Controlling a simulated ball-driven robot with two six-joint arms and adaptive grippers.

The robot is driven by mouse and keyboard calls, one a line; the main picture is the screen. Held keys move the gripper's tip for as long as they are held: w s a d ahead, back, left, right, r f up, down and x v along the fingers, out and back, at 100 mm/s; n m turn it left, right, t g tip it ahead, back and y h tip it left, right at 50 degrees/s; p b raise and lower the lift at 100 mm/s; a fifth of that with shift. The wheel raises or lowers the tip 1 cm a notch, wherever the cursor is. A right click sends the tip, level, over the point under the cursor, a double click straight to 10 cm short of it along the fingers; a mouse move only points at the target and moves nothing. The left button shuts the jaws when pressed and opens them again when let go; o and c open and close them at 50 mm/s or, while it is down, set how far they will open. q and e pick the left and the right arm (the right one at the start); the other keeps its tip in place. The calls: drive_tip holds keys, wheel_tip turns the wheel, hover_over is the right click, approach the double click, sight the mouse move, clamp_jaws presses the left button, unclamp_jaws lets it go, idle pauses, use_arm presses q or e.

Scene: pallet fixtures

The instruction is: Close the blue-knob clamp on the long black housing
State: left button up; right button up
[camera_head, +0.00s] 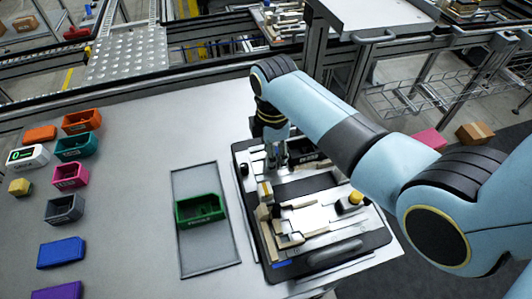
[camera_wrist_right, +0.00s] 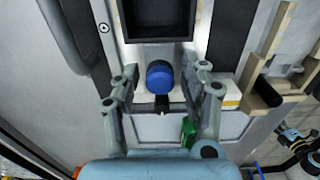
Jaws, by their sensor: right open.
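The blue knob (camera_wrist_right: 160,77) of the clamp shows in the right wrist view, between the two fingers of my right gripper (camera_wrist_right: 163,86). The fingers are open, one on each side of the knob, with gaps visible. A black stub (camera_wrist_right: 162,104) is just below the knob. A black box-shaped housing (camera_wrist_right: 155,37) with an open top lies just beyond the knob. In the head view my right gripper (camera_head: 273,160) points down over the far left part of the fixture pallet (camera_head: 312,181), beside the dark housing (camera_head: 307,156). The blue knob is hidden there. My left gripper is not in view.
A green bin (camera_head: 199,210) sits in a tray (camera_head: 207,258) to the left. Several coloured bins stand far left, with clear table between.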

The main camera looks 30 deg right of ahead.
drive_tip(key=shift+r+p, duration=0.45)
drive_tip(key=shift+r, duration=3.55)
drive_tip(key=shift+s+f, duration=0.1)
